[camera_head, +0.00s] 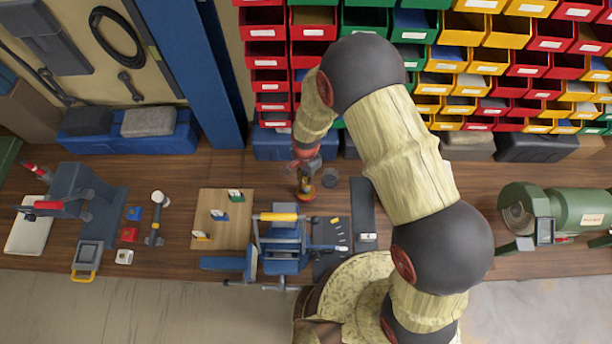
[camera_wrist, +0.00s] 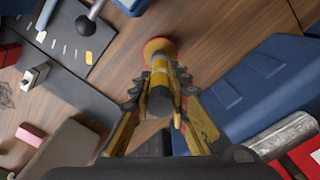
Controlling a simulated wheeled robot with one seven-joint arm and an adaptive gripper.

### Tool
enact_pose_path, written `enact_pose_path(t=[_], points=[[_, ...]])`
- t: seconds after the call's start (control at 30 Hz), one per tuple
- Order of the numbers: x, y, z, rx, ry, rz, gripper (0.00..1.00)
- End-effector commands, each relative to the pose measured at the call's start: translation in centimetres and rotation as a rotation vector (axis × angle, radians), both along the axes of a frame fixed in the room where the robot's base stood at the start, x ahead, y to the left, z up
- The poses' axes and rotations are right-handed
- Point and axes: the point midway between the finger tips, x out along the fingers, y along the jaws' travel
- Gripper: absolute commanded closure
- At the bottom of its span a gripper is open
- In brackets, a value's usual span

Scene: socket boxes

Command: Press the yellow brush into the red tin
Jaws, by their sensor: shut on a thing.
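My gripper (camera_head: 308,168) points down over the wooden bench, left of the dark round pot. In the wrist view my gripper (camera_wrist: 161,95) is shut on the yellow brush (camera_wrist: 160,66), with its fingers on either side of the dark and yellow handle. The red tin (camera_wrist: 150,44) shows as a round red rim at the brush's far end. In the head view, the brush (camera_head: 304,180) and the tin (camera_head: 306,194) are small below my gripper. I cannot tell how deep the brush tip is in the tin.
A dark round pot (camera_head: 330,177) stands close to the right. A blue vise (camera_head: 283,245) is in front, beside a wooden board (camera_head: 222,220) with small coloured pieces. A dark strip (camera_head: 363,212) lies to the right. Stacked bins line the back. A green grinder (camera_head: 570,210) is far right.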

Motion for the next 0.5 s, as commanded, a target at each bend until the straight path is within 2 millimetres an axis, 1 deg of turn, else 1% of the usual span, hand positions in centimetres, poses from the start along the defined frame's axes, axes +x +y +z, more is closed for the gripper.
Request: enact_pose_path(t=[0.5], points=[[0.01, 0.01, -0.60, 0.000, 0.000, 0.000, 1.00]])
